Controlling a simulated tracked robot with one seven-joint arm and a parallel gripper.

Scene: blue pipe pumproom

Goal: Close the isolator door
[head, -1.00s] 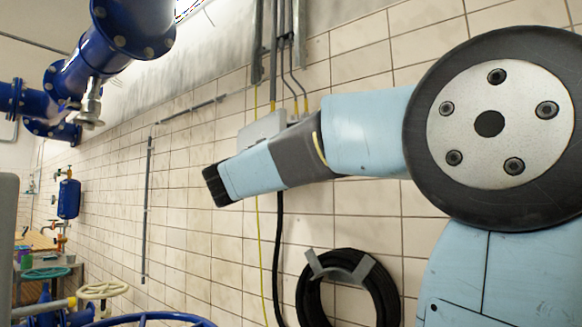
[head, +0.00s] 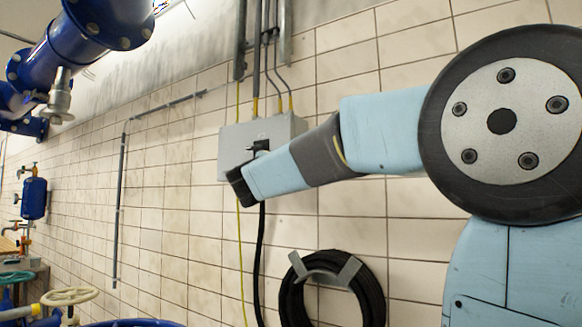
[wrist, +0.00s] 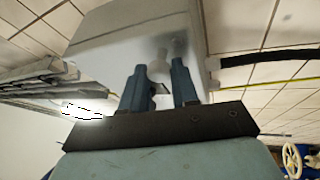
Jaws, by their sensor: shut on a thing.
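The isolator is a pale grey box (head: 285,132) on the tiled wall in the head view, with a dark handle (head: 260,146) on its front. My gripper's dark end (head: 240,186) is at the box's lower left corner, and its fingers are hidden there. In the wrist view my gripper (wrist: 159,68) has its two blue-grey fingers on either side of a small pale knob (wrist: 158,70), shut on it. The knob is against the pale box face (wrist: 120,45). I cannot tell whether the door is fully closed.
Grey conduits (head: 266,50) run up from the box, and a black cable (head: 260,235) hangs below it. A coiled black hose (head: 335,290) is on the wall at lower right. Blue pipes (head: 75,40) and a cream handwheel (head: 70,296) are at left.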

